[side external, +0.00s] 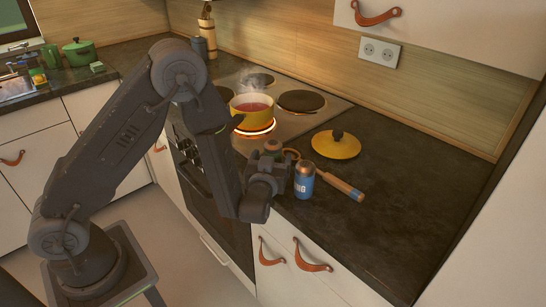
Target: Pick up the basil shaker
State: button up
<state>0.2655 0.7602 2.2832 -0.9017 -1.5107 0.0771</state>
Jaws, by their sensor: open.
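One shaker (304,181) has a grey top and a blue label, with lettering too small to read for sure. My gripper (273,168) is open, just left of the blue-labelled shaker and in front of the green-topped one. I cannot tell whether it touches either.
A steaming yellow pot (251,109) sits on a glowing burner (257,128) behind the shakers. A yellow lid (336,145) lies on the counter (420,200) behind right. A wooden-handled utensil (339,185) lies right of the shakers. The counter farther right is clear.

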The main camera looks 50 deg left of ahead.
jog(key=shift+w+a, duration=0.1)
jog(key=shift+w, duration=0.1)
jog(key=c, duration=1)
jog(key=shift+s+r, duration=0.1)
jog(key=shift+c, duration=0.2)
